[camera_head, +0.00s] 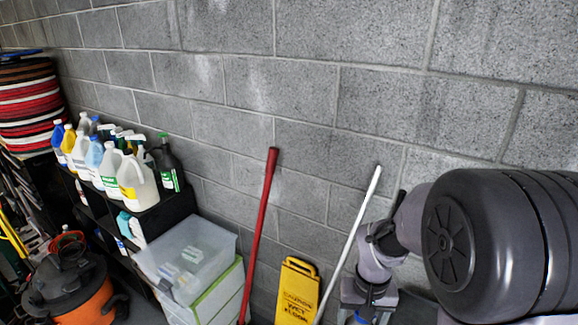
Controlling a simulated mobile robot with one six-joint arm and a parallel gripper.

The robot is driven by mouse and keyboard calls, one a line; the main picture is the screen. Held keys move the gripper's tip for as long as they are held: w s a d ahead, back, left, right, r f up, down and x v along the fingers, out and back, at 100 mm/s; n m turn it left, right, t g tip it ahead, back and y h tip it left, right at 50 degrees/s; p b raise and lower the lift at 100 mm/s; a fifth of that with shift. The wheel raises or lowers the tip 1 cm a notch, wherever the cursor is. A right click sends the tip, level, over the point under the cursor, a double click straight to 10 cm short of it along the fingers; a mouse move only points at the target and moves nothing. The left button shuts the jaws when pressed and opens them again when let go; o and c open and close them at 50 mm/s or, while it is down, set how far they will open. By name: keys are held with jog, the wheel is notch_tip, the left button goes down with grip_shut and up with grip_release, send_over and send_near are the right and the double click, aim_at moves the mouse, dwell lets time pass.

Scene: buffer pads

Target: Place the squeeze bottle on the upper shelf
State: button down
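The black shelf unit (172,208) stands against the block wall at left. Its top holds several bottles, among them a white jug with a yellow label (137,186) and a dark bottle with a green cap (168,166). A white and teal bottle (131,228) sits on a level below. I cannot tell which, if any, is the squeeze bottle. My arm comes in at right and bends down to my gripper (368,296) at the bottom edge, well right of the shelf. Its fingertips are not clear. A small blue patch shows there; I cannot tell what it is.
Clear plastic bins (190,262) stand right of the shelf. A red pole (262,222), a pale pole (350,240) and a yellow wet-floor sign (297,292) lean between the bins and my arm. An orange and black vacuum (78,285) stands at lower left, below stacked round pads (28,98).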

jog(key=shift+w+a+f+n, duration=0.1)
jog(key=shift+a+f+n, duration=0.2)
jog(key=shift+a, duration=0.2)
jog(key=shift+a+f+n, duration=0.2)
jog(key=shift+a+n, duration=0.2)
jog(key=shift+a, duration=0.1)
jog(key=shift+a+f, duration=0.1)
jog(key=shift+f, duration=0.2)
notch_tip(320, 180, down, 22)
jog(key=b, duration=2.3)
jog(key=shift+f, duration=0.25)
